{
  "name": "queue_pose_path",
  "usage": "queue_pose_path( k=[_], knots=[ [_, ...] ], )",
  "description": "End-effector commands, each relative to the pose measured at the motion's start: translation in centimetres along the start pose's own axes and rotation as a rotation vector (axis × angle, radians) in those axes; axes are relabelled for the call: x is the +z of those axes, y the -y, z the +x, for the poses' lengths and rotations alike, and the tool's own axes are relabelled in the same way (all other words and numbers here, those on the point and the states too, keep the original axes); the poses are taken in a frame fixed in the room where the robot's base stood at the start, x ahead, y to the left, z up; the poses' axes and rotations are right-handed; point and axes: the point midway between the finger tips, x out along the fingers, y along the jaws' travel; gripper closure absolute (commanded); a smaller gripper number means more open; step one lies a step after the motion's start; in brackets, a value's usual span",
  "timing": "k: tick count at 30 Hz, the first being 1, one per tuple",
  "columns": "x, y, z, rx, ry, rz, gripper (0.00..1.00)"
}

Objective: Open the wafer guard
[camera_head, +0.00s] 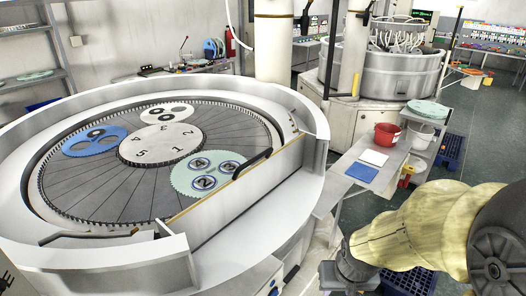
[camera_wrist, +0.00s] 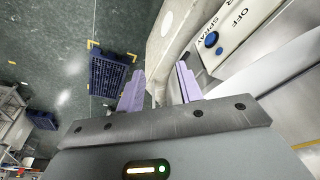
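The wafer guard appears to be the flat, pale upright panel (camera_head: 245,196) that spans the gap in the near-right rim of the round lapping machine (camera_head: 120,272). In the head view my arm reaches in from the right. The guard is not clearly identifiable in the wrist view.
A control panel with a blue button (camera_wrist: 211,39) and "SPRAY" and "OFF" labels is close to my gripper. A side table (camera_head: 373,172) with blue and white pads and a red bucket (camera_head: 386,134) stands right of the machine. A blue pallet (camera_wrist: 108,72) lies on the floor.

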Motion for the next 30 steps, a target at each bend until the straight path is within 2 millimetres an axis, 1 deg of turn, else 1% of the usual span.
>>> queue_pose_path(
  k=[8, 11, 13, 14, 17, 21, 23, 24, 26, 27, 30],
  knots=[
    [-0.1, 0.0, 0.1, 0.000, -0.005, -0.005, 0.64],
    [-1.0, 0.0, 0.6, 0.003, -0.038, -0.035, 0.64],
    [-2.3, -0.2, 1.2, 0.010, -0.087, -0.078, 0.64],
    [-3.0, -0.2, 1.6, 0.015, -0.116, -0.106, 0.64],
    [-6.3, -0.1, 2.9, 0.038, -0.239, -0.228, 0.64],
    [-11.6, 0.4, 4.1, 0.100, -0.452, -0.440, 0.64],
    [-13.7, 0.8, 4.3, 0.135, -0.544, -0.534, 0.64],
    [-15.1, 1.2, 4.4, 0.160, -0.606, -0.595, 0.64],
    [-17.1, 1.8, 4.4, 0.202, -0.697, -0.688, 0.64],
    [-18.2, 2.3, 4.3, 0.232, -0.759, -0.751, 0.64],
    [-20.9, 3.9, 3.9, 0.313, -0.912, -0.903, 0.64]
  ],
)
